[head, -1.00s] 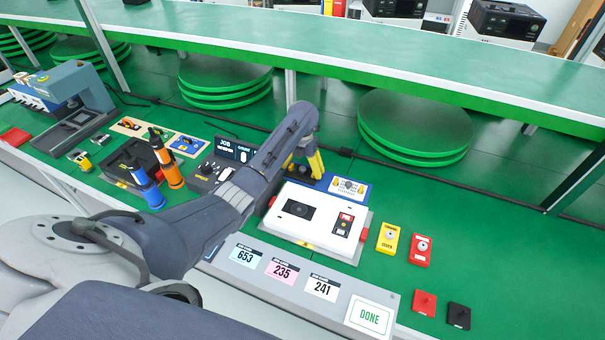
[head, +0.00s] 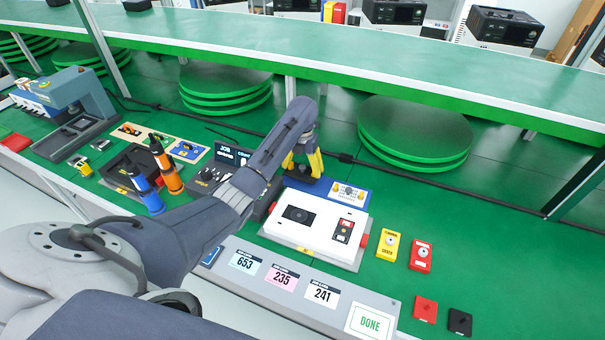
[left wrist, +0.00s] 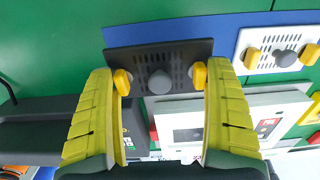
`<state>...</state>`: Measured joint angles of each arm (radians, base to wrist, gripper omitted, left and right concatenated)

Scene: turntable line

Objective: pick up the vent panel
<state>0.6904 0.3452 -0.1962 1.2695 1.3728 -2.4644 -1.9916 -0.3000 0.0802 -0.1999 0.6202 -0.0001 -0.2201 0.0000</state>
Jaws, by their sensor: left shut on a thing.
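The dark vent panel (left wrist: 160,65) has rows of slots, a round grey knob in the middle and a yellow grip at each side. My left gripper (left wrist: 160,78) is shut on it, its two yellow fingers at the outer sides of the yellow grips. The panel looks larger than the similar white panel (left wrist: 272,50) and seems held above the blue mat (left wrist: 200,22). In the head view, my left gripper (head: 303,165) is over the left end of the blue mat, the dark panel (head: 307,183) just under its fingers. My right gripper is not in view.
The white box (head: 313,222) stands in front of the mat, with yellow and red blocks (head: 420,256) to its right. The job display box (head: 232,156) is close on the left. Turntable discs (head: 415,135) stand behind under a green shelf (head: 330,50).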

